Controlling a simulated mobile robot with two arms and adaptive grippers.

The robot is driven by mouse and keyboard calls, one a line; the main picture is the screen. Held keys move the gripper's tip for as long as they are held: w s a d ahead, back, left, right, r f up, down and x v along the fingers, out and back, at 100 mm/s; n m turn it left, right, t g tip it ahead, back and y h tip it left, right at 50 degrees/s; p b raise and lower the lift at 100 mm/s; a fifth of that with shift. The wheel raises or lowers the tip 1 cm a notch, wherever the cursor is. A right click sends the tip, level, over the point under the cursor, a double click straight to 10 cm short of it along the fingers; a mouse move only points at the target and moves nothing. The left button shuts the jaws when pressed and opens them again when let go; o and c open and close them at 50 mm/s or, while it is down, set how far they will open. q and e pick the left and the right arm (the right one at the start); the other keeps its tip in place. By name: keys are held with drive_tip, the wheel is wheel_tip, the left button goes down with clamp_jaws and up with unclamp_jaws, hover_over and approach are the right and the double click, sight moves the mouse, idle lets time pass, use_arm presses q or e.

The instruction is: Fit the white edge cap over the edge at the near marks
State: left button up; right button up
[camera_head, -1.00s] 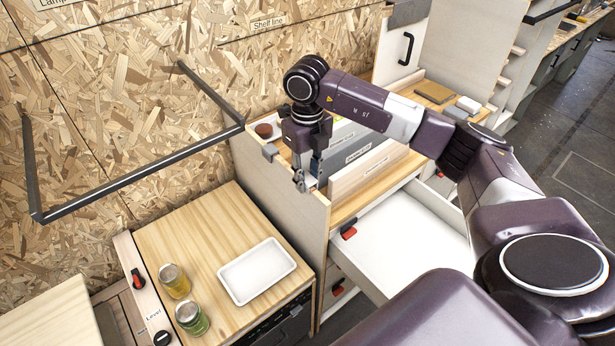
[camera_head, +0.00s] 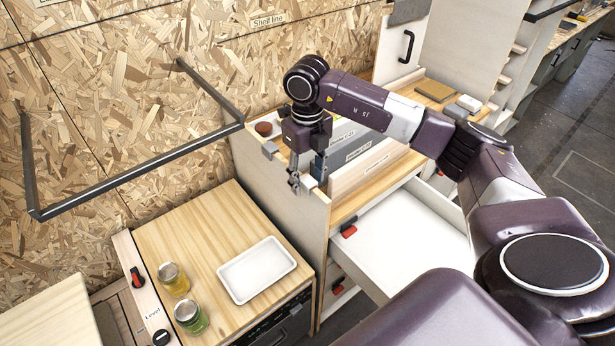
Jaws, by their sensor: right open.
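My right gripper (camera_head: 298,184) is open, pointing down at the top edge of the upright white side panel (camera_head: 278,199). A small white piece (camera_head: 309,181), which looks like the edge cap, shows at that edge just right of the fingertips. The fingers partly hide it, and I cannot tell whether it is fully seated. The near marks cannot be made out. A grey cap (camera_head: 269,148) sits farther back on the same edge. My left gripper is not in view.
A white drawer (camera_head: 410,235) is open below. A white tray (camera_head: 257,270) and two jars (camera_head: 173,279) are on the lower wooden top. A dark rail (camera_head: 140,177) juts from the wall.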

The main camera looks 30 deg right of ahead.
drive_tip(key=shift+r, duration=0.2)
wheel_tip(320, 180, up, 12)
drive_tip(key=shift+f, duration=0.15)
drive_tip(key=shift+f, duration=0.1)
idle(0.7)
